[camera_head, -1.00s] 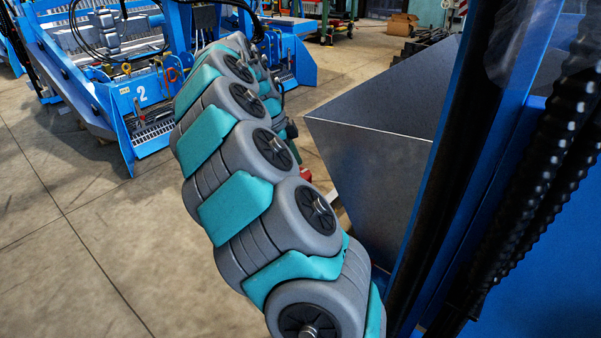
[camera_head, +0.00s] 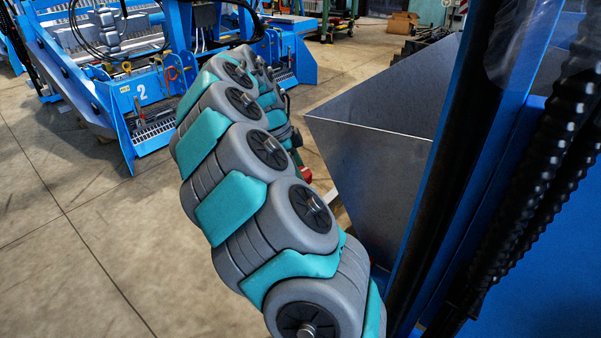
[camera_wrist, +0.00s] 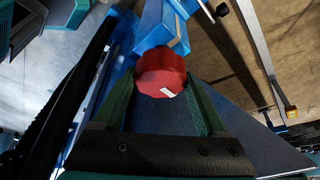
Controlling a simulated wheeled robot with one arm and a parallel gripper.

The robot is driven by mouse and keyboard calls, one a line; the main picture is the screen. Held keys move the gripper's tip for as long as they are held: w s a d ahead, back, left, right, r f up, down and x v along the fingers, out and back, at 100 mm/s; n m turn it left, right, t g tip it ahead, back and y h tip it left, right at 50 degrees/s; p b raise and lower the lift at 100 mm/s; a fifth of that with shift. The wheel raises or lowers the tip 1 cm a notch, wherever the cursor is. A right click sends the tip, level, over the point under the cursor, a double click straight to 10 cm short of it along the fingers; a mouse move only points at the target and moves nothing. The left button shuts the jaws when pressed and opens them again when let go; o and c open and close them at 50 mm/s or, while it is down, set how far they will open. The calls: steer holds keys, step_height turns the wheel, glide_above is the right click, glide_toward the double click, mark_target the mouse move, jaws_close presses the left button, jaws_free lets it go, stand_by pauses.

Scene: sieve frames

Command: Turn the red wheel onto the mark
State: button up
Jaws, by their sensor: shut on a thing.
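The red wheel (camera_wrist: 160,68) is in the upper middle of the wrist view, at the end of a blue housing. It is a lobed red knob with a white patch (camera_wrist: 168,94) on its near edge. My gripper (camera_wrist: 160,82) has its two green fingers on either side of the wheel, shut on it. I cannot make out a separate target mark on the housing. In the head view my arm hides the gripper, and only a small red bit shows beside the arm, which I cannot identify for sure.
A grey metal hopper (camera_head: 375,165) stands close to the right of my arm. A blue machine frame numbered 2 (camera_head: 140,92) stands at the back left. In the wrist view a blue beam (camera_wrist: 165,28) runs up from the wheel. The concrete floor (camera_head: 70,240) at left is clear.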

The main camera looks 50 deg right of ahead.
steer(key=c, duration=0.5)
steer(key=shift+n, duration=0.4)
steer(key=n+b, duration=0.1)
steer(key=n+t, duration=0.1)
steer(key=n, duration=0.1)
steer(key=shift+a+f+h+b, duration=0.1)
steer(key=shift+f+h+b, duration=0.1)
steer(key=shift+h+b, duration=0.2)
steer(key=n+t, duration=0.1)
steer(key=n, duration=0.1)
steer(key=shift+r+n+b, duration=0.1)
steer(key=shift+n+b, duration=0.2)
steer(key=shift+b, duration=0.05)
steer(key=n+t, duration=0.1)
steer(key=n, duration=0.2)
steer(key=n+t, duration=0.1)
steer(key=n, duration=0.2)
steer(key=shift+t+b, duration=0.3)
steer(key=shift+b, duration=0.1)
steer(key=n+t, duration=0.1)
steer(key=n, duration=0.2)
steer(key=n+t+y, duration=0.1)
steer(key=n, duration=0.2)
steer(key=shift+r+b, duration=0.1)
steer(key=shift+b, duration=0.25)
steer(key=shift+n, duration=0.3)
